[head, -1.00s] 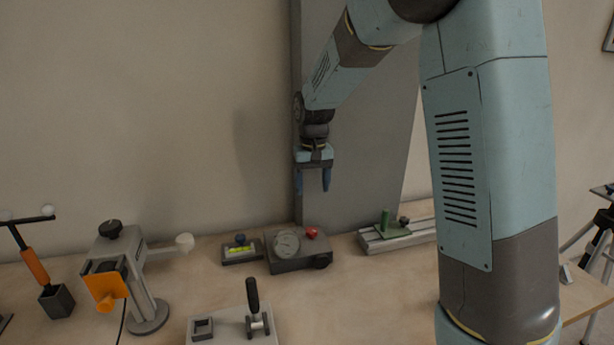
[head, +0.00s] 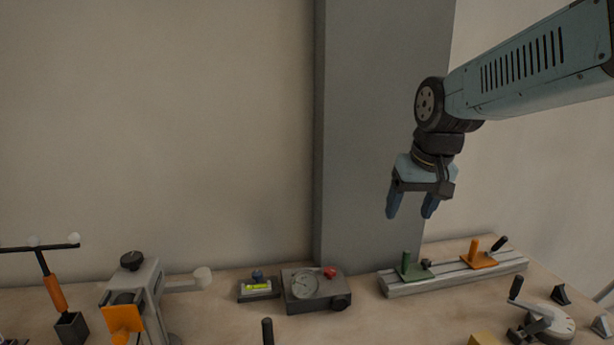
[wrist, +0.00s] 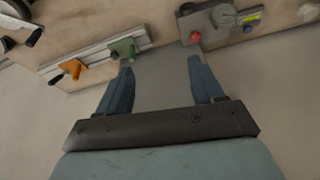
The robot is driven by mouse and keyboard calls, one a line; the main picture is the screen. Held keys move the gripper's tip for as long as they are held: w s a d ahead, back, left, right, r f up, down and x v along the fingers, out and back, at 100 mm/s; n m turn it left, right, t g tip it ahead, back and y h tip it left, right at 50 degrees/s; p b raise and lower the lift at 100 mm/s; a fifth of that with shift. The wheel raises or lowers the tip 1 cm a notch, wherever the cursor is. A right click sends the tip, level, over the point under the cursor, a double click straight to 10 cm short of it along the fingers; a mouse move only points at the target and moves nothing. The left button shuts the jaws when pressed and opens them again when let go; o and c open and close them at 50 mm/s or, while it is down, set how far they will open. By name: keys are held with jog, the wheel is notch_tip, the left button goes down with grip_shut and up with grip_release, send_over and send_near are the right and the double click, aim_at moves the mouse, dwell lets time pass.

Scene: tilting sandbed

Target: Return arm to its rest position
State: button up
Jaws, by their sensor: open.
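My gripper (head: 410,212) hangs in the air in front of the grey pillar's right part, above the back of the table, with its two dark blue fingers pointing down. The fingers are apart and nothing is between them. In the wrist view my gripper (wrist: 163,75) also shows open and empty, with table items beyond the fingertips. My arm reaches in from the right edge of the head view.
The wooden table (head: 400,325) holds a gauge box with a red knob (head: 315,290), a level (head: 258,289), a rail with green and orange stops (head: 455,275), an orange-fronted stand (head: 140,300) and a dial device (head: 545,320). A grey pillar (head: 365,130) stands behind.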

jog(key=s+d+t, duration=0.2)
jog(key=s+d, duration=0.1)
jog(key=s, duration=0.8)
jog(key=shift+s+d+r+m+h, duration=0.2)
jog(key=shift+s+d+m+h, duration=0.1)
jog(key=shift+d+m+h, duration=0.1)
